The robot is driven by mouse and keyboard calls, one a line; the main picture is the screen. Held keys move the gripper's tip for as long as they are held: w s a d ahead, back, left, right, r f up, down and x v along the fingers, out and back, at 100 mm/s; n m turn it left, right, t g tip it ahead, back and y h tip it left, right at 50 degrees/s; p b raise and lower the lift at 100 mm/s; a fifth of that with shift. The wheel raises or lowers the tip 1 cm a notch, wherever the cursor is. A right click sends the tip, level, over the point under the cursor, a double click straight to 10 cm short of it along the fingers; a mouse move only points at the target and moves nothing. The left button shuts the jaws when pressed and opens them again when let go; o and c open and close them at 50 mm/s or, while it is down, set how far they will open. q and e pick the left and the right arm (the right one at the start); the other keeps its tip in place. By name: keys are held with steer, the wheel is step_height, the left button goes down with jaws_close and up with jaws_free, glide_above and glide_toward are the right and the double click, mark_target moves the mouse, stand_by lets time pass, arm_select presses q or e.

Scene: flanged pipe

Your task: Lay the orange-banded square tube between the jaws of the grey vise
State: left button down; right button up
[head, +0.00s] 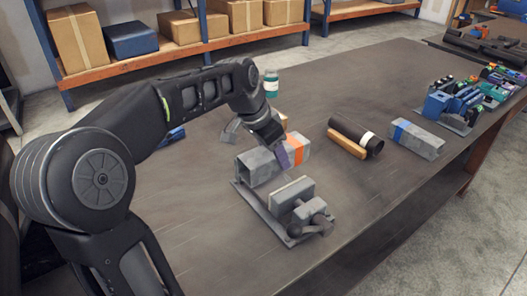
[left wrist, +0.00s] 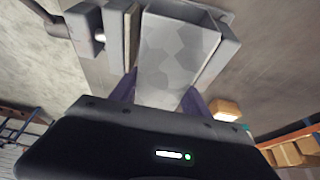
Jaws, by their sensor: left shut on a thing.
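The grey square tube with an orange band (head: 297,150) lies at the grey vise (head: 245,200) near the middle of the table. My left gripper (head: 283,150) is shut on the tube from above, with its purple fingers on either side. In the left wrist view, the tube (left wrist: 177,55) runs between the two vise jaws, one (left wrist: 87,32) on the left and one (left wrist: 224,50) on the right. The screw-side jaw (head: 292,193) is on the near side in the head view. Whether the tube touches the vise bed is hidden. My right gripper is out of view.
A black pipe (head: 375,146) with a white band lies beside a wooden block (head: 347,143). A blue-banded grey tube (head: 417,138) is farther right. A teal jar (head: 271,83) stands behind my gripper. Several parts crowd the right edge. The table's near right is clear.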

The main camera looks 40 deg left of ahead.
mark_target(257, 166)
arm_select(q)
steer(key=shift+f, duration=0.1)
steer(key=shift+f+b, duration=2.85)
steer(key=shift+f, duration=0.55)
steer(key=c, duration=0.6)
jaws_free()
steer(key=shift+o, duration=0.8)
steer(key=shift+f, duration=0.15)
steer(key=v, duration=0.8)
